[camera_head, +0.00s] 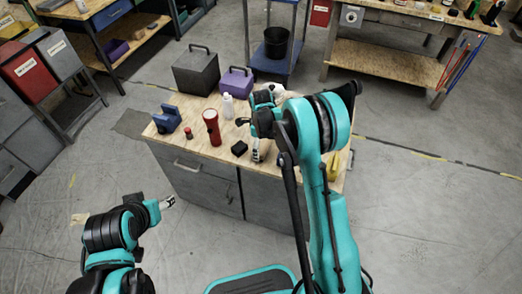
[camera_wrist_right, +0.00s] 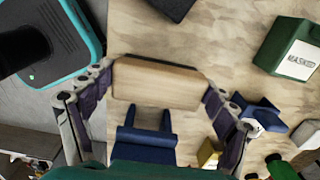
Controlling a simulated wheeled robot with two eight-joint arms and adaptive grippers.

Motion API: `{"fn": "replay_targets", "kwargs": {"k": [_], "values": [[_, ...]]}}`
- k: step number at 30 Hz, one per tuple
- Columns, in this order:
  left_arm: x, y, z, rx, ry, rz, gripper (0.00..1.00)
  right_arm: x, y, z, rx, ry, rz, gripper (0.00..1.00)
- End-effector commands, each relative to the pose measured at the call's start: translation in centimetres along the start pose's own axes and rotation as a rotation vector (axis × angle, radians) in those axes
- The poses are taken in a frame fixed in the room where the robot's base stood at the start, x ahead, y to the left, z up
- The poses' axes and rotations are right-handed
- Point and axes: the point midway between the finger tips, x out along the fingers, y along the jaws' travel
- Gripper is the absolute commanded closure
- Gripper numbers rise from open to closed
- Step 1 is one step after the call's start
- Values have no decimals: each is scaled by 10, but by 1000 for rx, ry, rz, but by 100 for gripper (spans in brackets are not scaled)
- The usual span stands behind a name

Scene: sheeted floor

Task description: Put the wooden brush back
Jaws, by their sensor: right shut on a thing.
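The wooden brush (camera_wrist_right: 156,84) shows in the right wrist view as a plain light-brown block, set crosswise between the fingertips of my right gripper (camera_wrist_right: 158,78). The gripper is shut on it, with one finger at each end. Its bristles are not visible. In the head view, part of my right gripper (camera_head: 257,152) shows over the workbench (camera_head: 215,155), and the arm hides the brush there. My left gripper (camera_head: 167,202) is off the bench's front left, apart from everything; its fingers are too small to judge.
A red flashlight (camera_head: 212,128), a blue tool (camera_head: 167,119), a white bottle (camera_head: 228,106), a purple box (camera_head: 236,82) and a grey case (camera_head: 196,71) stand on the bench. A green container (camera_wrist_right: 290,46) shows in the wrist view. Floor left of the bench is clear.

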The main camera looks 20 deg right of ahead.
Motion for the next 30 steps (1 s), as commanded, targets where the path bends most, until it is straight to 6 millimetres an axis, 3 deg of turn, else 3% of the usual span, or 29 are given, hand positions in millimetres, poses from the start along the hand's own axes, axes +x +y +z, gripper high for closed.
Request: {"fn": "replay_targets", "kwargs": {"k": [2, 13, 14, 15, 26, 30], "values": [[5, 0, 4, 0, 0, 0, 42, 12, 0, 0, 0, 0, 0, 46], [7, 0, 5, 0, 0, 0, 42, 16, 0, 0, -1, 0, 0, 46], [7, 0, 5, 0, 0, 0, 42, 16, 0, 0, -1, 0, 0, 12], [6, 0, 5, 0, 0, 0, 42, 15, 0, 0, -1, 0, 0, 2], [6, 0, 4, 0, 0, 0, 42, 14, 0, 0, -1, 0, 0, 0], [1, 0, 0, 0, 0, 0, 42, 4, 0, 0, -1, 0, 0, 0]]}}
